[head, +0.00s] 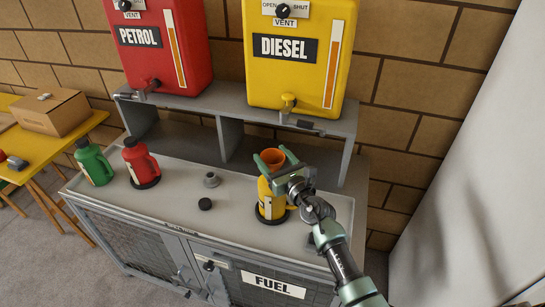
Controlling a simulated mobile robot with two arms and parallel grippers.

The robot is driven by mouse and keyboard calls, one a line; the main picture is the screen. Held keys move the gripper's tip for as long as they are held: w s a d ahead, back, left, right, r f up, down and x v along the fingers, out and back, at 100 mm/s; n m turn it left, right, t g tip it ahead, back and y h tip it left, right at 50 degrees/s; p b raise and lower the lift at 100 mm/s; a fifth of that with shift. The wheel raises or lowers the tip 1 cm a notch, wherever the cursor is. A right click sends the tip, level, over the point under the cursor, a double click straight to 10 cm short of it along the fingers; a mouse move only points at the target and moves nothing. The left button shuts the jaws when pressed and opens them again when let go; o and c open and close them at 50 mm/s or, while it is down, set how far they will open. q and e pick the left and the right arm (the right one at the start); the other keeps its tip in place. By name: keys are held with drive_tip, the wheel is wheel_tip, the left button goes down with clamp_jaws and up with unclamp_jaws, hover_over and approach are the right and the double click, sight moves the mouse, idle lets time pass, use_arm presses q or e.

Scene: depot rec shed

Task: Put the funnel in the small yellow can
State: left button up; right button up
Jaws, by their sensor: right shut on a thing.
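The orange funnel (272,154) is between the fingertips of my right gripper (274,160), with its wide rim showing at the top. The small yellow can (264,190) stands upright on a dark round base on the grey bench, below the funnel. My right gripper is shut on the funnel, directly above or at the can's top. The gripper hides the funnel's lower part and the can's mouth, so I cannot tell whether the spout is inside. My left gripper is not in view.
A red can (140,162) and a green can (93,163) stand on the bench (160,196) at left. A black cap (205,204) and a small grey piece (211,180) lie mid-bench. The yellow diesel tank (292,75) and red petrol tank (165,60) stand on a shelf behind.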

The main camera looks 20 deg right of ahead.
sight(279, 167)
drive_tip(key=shift+f+b, duration=0.4)
drive_tip(key=shift+f, duration=0.25)
idle(0.5)
drive_tip(key=o, duration=1)
drive_tip(key=shift+o, duration=0.2)
drive_tip(key=shift+s, duration=0.1)
drive_tip(key=shift+s+d+r+p, duration=0.15)
drive_tip(key=shift+s+p, duration=0.15)
drive_tip(key=shift+s, duration=0.35)
drive_tip(key=shift+s+d+f+p, duration=0.15)
drive_tip(key=shift+s+p, duration=0.15)
drive_tip(key=shift+s, duration=0.35)
drive_tip(key=shift+s+d+p, duration=0.2)
drive_tip(key=shift+s+p, duration=0.1)
drive_tip(key=shift+s, duration=1)
drive_tip(key=shift+s+d, duration=0.2)
drive_tip(key=shift+s, duration=0.7)
drive_tip(key=shift+s+d, duration=0.15)
drive_tip(key=shift+s, duration=0.8)
drive_tip(key=shift+s+d, duration=0.2)
drive_tip(key=shift+s, duration=0.7)
drive_tip(key=shift+r, duration=0.1)
